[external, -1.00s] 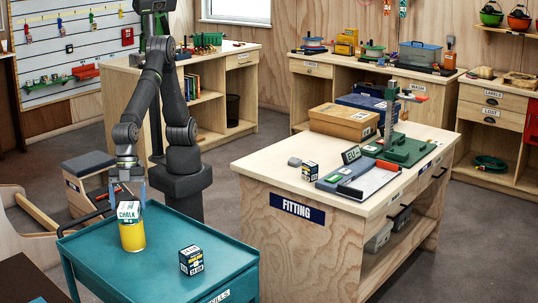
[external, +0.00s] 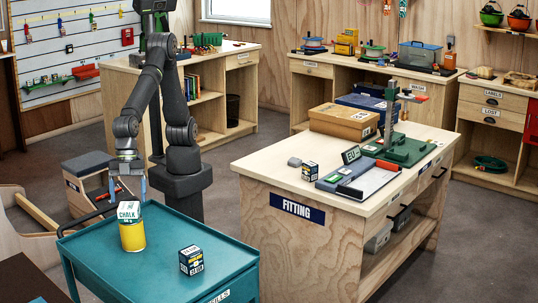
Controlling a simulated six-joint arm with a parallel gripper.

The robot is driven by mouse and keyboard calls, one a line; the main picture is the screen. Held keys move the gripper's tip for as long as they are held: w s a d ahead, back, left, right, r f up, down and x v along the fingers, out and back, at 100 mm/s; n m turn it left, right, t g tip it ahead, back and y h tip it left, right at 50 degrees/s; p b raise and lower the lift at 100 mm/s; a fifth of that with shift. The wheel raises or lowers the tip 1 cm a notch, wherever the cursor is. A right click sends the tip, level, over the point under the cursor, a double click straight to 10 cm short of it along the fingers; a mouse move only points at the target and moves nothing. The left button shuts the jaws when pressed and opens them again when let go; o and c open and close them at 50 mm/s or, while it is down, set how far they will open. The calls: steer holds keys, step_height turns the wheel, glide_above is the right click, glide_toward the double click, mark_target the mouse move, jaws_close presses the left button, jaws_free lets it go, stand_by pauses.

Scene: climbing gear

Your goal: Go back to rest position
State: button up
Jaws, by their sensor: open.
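My gripper (external: 128,188) points down above the left part of the teal cart (external: 180,248). It is open, with its fingers at the height of the white chalk block's top. The white block (external: 128,211), marked CHALK, rests on a yellow can (external: 132,237) on the cart. The near finger tips look close to the block; I cannot tell if they touch it. My gripper holds nothing that I can see.
A small dark box (external: 191,260) stands on the cart, right of the can. The fitting bench (external: 285,180) is to the right, with a cardboard box (external: 343,121) and a green press (external: 405,150) on it. A grey-topped step box (external: 88,165) is behind the cart.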

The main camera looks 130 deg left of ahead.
steer(key=v, duration=0.9)
steer(key=x, duration=1.2)
steer(key=shift+f, duration=0.1)
steer(key=shift+w+d, duration=0.15)
step_height(320, 180, up, 4)
steer(key=shift+f, duration=0.1)
steer(key=s+r, duration=0.7)
steer(key=s, duration=0.5)
steer(key=n+y, duration=0.1)
steer(key=n, duration=0.2)
glide_above(128, 205)
steer(key=w+a, duration=0.2)
steer(key=a, duration=0.2)
steer(key=f, duration=0.1)
steer(key=w+a+f+n+t, duration=0.1)
steer(key=w+a+n, duration=0.2)
steer(key=w+a, duration=0.65)
steer(key=w+a+f+n+y, duration=0.2)
steer(key=w+a+n, duration=0.2)
steer(key=w+a, duration=1.4)
steer(key=shift+a+f+y, duration=0.3)
steer(key=shift+a+y, duration=0.1)
steer(key=shift+a, duration=0.45)
